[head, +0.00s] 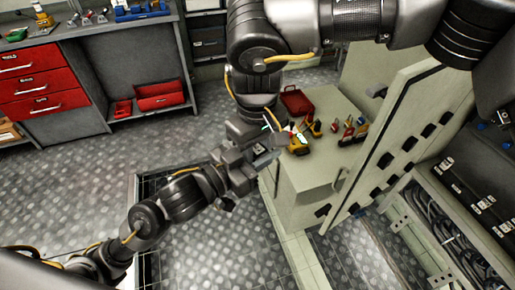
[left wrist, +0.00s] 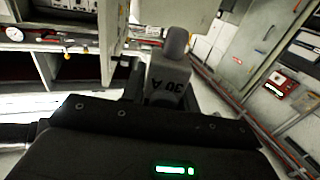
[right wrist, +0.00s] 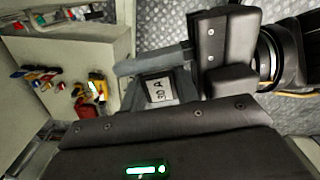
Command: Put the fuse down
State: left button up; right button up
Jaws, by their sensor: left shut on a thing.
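The fuse is a grey block marked 30 A with a rounded grey end. In the left wrist view the fuse (left wrist: 168,78) stands out from my left gripper (left wrist: 160,95), which is shut on it. The fuse's label (right wrist: 160,90) also faces the right wrist camera, right in front of my right gripper. In the head view my left gripper (head: 240,172) and right gripper (head: 262,138) are close together, beside the grey cabinet top. The arms largely hide the fuse there. I cannot tell whether the right fingers are open or touch the fuse.
An open cabinet door (head: 385,155) stands to the right. A workbench with red drawers (head: 38,90) is at the upper left. The floor between is clear.

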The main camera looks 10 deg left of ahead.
jog(key=shift+c, duration=1.1)
pick_arm(q)
jog(key=o, duration=1.1)
pick_arm(e)
jog(key=shift+c, duration=0.6)
